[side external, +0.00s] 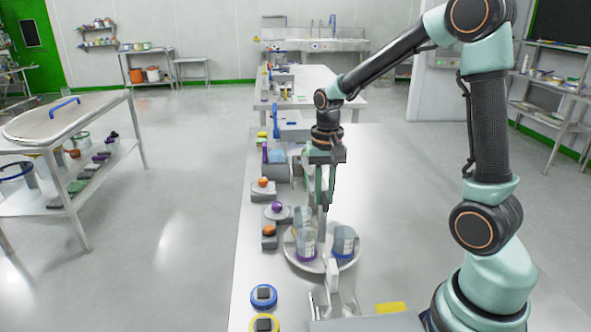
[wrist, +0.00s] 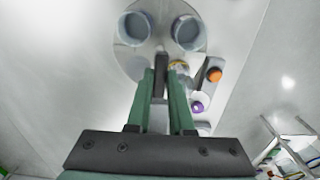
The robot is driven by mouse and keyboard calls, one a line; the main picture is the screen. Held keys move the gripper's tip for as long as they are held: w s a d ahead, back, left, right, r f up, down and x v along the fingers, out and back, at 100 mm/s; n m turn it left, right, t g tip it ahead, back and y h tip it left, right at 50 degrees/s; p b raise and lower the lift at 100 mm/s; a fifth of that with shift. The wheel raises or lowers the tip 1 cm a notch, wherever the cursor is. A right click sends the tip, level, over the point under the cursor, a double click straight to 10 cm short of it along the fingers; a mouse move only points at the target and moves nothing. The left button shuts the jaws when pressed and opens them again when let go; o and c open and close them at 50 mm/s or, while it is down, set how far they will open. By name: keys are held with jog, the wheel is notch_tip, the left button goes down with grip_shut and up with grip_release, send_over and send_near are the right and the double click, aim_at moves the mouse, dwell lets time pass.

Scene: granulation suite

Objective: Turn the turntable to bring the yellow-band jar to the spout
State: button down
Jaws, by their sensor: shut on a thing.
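The round pale turntable (side external: 346,263) lies on the bench and also shows in the wrist view (wrist: 127,60). On it stand a purple-band jar (side external: 306,248) and a blue-band jar (side external: 344,243). A third jar (side external: 302,215) stands behind the purple one; a hint of yellow shows low on it, and in the wrist view a yellowish edge (wrist: 178,64) shows beside my right finger. My gripper (side external: 324,203) reaches down over the turntable and is shut on a dark upright post (wrist: 161,65) between its green fingers. I cannot clearly make out the spout.
A white upright piece (side external: 332,275) stands at the turntable's near edge. Small grey blocks with an orange knob (side external: 263,182) and a purple knob (side external: 277,206) line the bench's left side. Blue (side external: 264,296) and yellow (side external: 264,323) round pieces lie nearer.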

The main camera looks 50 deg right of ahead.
jog(key=shift+r+m, duration=0.1)
jog(key=shift+m, duration=4.3)
jog(key=c, duration=0.8)
grip_release()
notch_tip(320, 180, up, 12)
